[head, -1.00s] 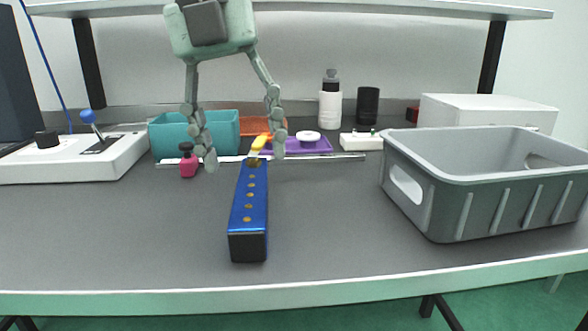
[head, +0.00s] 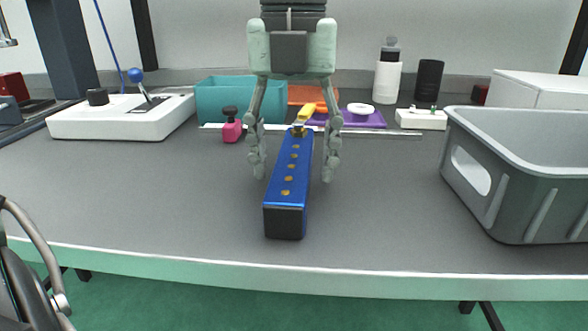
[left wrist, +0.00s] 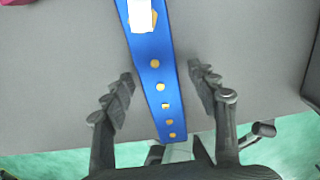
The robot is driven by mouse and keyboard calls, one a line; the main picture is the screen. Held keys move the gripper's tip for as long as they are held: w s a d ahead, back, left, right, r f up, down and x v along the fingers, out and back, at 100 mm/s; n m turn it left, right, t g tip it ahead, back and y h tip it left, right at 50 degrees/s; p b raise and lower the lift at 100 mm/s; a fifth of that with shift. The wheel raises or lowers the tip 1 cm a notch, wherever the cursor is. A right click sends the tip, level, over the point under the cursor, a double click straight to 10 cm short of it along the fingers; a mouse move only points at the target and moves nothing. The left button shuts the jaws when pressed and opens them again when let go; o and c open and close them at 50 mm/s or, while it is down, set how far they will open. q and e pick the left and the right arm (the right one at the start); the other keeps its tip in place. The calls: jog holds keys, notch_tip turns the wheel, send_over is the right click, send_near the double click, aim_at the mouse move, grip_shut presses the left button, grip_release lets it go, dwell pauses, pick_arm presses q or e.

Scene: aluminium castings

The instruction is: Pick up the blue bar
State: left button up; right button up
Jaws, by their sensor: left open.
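The blue bar (head: 291,183) lies on the grey table, pointing away from the front edge, with a row of gold spots along its top and a black near end. My left gripper (head: 294,175) is open, with one finger on each side of the bar and visible gaps between fingers and bar. In the left wrist view the bar (left wrist: 157,75) runs between the two open fingers (left wrist: 165,92), and a white patch shows on it at the top. My right gripper is not in view.
A grey crate (head: 515,190) stands at the right. Behind the bar are a teal bin (head: 235,98), a pink bottle (head: 231,130), a thin metal rod (head: 385,132) and a purple tray (head: 372,122). A white control box (head: 118,122) stands at the left. The table's front is clear.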

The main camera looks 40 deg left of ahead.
pick_arm(q)
grip_shut()
dwell(0.3)
jog(key=shift+r, duration=0.15)
